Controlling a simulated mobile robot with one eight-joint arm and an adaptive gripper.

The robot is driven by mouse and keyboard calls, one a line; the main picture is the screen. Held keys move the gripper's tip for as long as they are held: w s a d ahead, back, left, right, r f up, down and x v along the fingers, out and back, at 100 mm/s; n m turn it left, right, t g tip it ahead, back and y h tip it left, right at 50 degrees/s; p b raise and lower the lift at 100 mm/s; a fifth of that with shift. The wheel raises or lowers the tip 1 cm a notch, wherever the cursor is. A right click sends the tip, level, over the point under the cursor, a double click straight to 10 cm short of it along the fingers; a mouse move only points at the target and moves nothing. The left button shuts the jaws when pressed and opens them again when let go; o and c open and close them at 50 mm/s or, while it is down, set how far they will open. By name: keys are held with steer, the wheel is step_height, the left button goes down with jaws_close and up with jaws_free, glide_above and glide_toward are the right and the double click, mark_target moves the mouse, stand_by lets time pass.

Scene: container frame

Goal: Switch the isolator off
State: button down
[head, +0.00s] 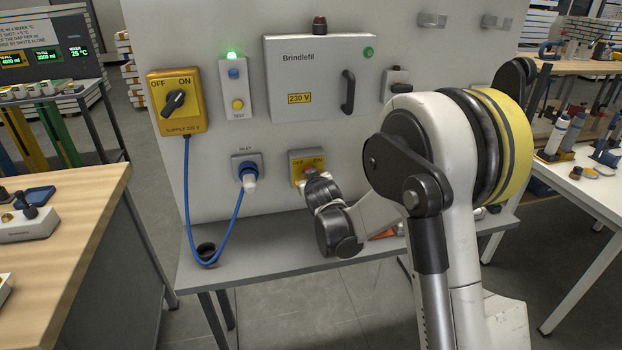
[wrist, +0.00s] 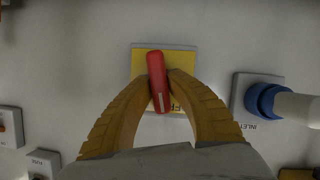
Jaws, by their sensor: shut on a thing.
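The isolator's yellow plate (head: 294,158) is low on the grey panel, right of the inlet; the end of my arm partly covers it in the head view. In the wrist view, the yellow plate (wrist: 182,60) carries a red handle (wrist: 156,66), close to upright in the picture with its top leaning slightly left. My gripper (wrist: 159,85) is shut on this red handle, one yellow finger on each side. In the head view my gripper (head: 309,178) is at the plate, its fingertips too small to make out. Most lettering on the plate is hidden by the fingers.
Left of the isolator, a blue cable (head: 226,225) runs from a yellow supply switch (head: 160,122) to the inlet plug (head: 249,182). A grey Brindlefil cabinet (head: 318,60) with a black handle is above. A green lamp (head: 232,56) is lit. A grey shelf (head: 275,260) juts out below.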

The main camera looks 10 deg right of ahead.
steer(key=n+h+b, duration=0.1)
steer(key=n, duration=0.1)
steer(key=n+h, duration=0.1)
steer(key=n, duration=0.1)
steer(key=shift+a+t+h+b, duration=0.15)
steer(key=shift+t+h+b, duration=0.15)
steer(key=shift+b, duration=0.05)
steer(key=shift+n, duration=0.3)
steer(key=c, duration=1.3)
jaws_free()
steer(key=shift+f, duration=0.1)
steer(key=v, duration=1.2)
